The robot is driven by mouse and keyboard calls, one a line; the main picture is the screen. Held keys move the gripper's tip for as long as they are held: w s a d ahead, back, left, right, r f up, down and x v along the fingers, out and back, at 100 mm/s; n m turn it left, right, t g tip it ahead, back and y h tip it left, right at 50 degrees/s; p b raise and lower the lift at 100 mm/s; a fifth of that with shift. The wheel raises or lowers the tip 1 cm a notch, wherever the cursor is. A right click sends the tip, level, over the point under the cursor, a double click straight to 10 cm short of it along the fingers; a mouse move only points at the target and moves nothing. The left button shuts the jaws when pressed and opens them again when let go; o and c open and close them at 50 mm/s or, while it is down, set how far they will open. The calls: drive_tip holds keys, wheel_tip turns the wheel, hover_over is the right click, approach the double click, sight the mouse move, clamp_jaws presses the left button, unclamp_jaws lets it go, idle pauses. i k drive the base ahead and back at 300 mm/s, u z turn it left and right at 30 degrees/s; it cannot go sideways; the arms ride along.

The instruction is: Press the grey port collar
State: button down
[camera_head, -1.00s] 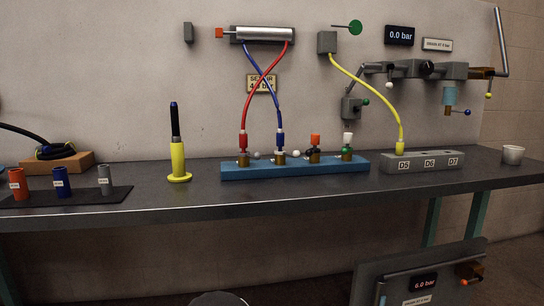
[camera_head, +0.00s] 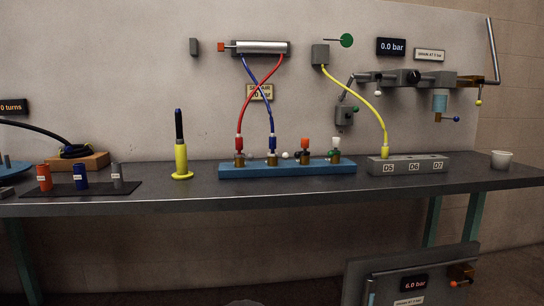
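I cannot tell for sure which part is the grey port collar. A blue manifold (camera_head: 290,169) on the bench carries several brass ports. A red hose (camera_head: 251,105) and a blue hose (camera_head: 271,115) cross and end at its two left ports. Small ball-shaped parts by the ports are too small to make out. A grey labelled cylinder (camera_head: 116,176) stands on a dark mat beside blue and orange ones. My gripper is not in view.
A grey block (camera_head: 407,166) marked D5, D6, D7 holds the yellow hose (camera_head: 360,92) at D5. A lower panel (camera_head: 405,280) reads 6.0 bar.

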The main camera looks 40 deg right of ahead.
sight(250, 156)
drive_tip(key=z, duration=0.75)
drive_tip(key=i, duration=0.55)
drive_tip(key=u, duration=0.85)
